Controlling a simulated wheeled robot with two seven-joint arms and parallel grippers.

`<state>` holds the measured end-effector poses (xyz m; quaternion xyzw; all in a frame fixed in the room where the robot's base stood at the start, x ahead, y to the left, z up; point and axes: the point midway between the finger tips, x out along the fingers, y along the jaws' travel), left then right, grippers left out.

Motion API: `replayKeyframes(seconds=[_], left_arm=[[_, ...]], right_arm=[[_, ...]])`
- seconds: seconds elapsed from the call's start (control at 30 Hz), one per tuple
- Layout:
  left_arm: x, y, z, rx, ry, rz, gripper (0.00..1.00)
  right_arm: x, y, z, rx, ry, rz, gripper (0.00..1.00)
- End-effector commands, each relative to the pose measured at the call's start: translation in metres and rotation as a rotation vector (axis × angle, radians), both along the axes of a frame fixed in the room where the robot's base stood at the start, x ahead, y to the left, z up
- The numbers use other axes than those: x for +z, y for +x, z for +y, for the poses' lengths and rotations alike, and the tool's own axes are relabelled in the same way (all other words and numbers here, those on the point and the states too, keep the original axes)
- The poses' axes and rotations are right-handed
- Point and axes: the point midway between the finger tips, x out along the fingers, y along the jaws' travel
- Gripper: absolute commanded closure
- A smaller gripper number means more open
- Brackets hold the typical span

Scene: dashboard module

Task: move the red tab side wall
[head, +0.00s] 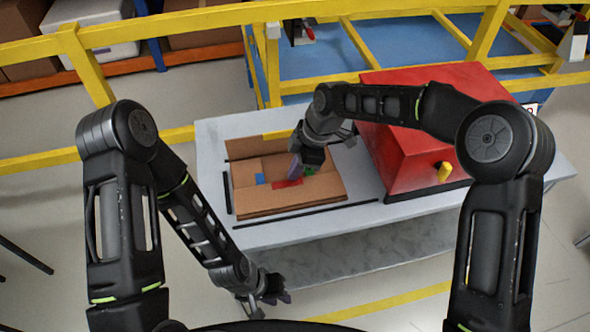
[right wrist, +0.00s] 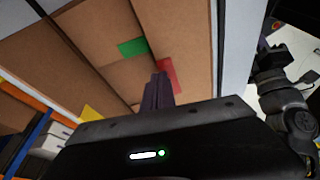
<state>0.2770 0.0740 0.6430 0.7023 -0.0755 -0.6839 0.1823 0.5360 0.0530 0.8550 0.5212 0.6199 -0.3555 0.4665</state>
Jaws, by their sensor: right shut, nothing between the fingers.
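A cardboard box (head: 262,199) lies on the grey table with several coloured tabs on its flaps. The red tab (head: 287,184) is on a flap at the near side; it also shows in the right wrist view (right wrist: 167,76). My right gripper (head: 296,168) is over the box, just beside the red tab, with its fingers shut and empty. In the right wrist view its fingers (right wrist: 158,90) overlap the edge of the red tab; I cannot tell if they touch it. My left gripper (head: 271,301) hangs in front of the table, away from the box; its finger opening is unclear.
A blue tab (head: 260,179), a green tab (right wrist: 132,47) and a yellow tab (right wrist: 92,113) mark other flaps. Dark strips (head: 305,214) border the box on the table. A large red box (head: 405,150) stands to the right. Yellow rails (head: 350,88) run behind the table.

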Motion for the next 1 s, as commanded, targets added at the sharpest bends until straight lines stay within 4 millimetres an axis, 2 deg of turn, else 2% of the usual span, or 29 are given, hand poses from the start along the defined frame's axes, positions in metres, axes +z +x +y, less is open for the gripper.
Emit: replayKeyframes(seconds=[0.37,0.47,0.8,1.0], left_arm=[[-0.001,0.0,0.0,0.0,0.0,0.0,0.74],[-0.004,0.0,0.0,0.0,0.0,-0.001,0.74],[-0.011,0.001,0.0,-0.001,-0.002,-0.004,0.74],[-0.012,0.002,0.0,-0.001,-0.002,-0.004,0.74]], right_arm=[[0.005,0.001,-0.002,-0.001,0.0,-0.002,1.0],[0.015,0.001,-0.005,-0.001,0.002,-0.004,1.0],[0.065,0.003,-0.022,-0.001,0.001,-0.004,1.0],[0.074,0.002,-0.025,0.0,0.001,0.0,1.0]])
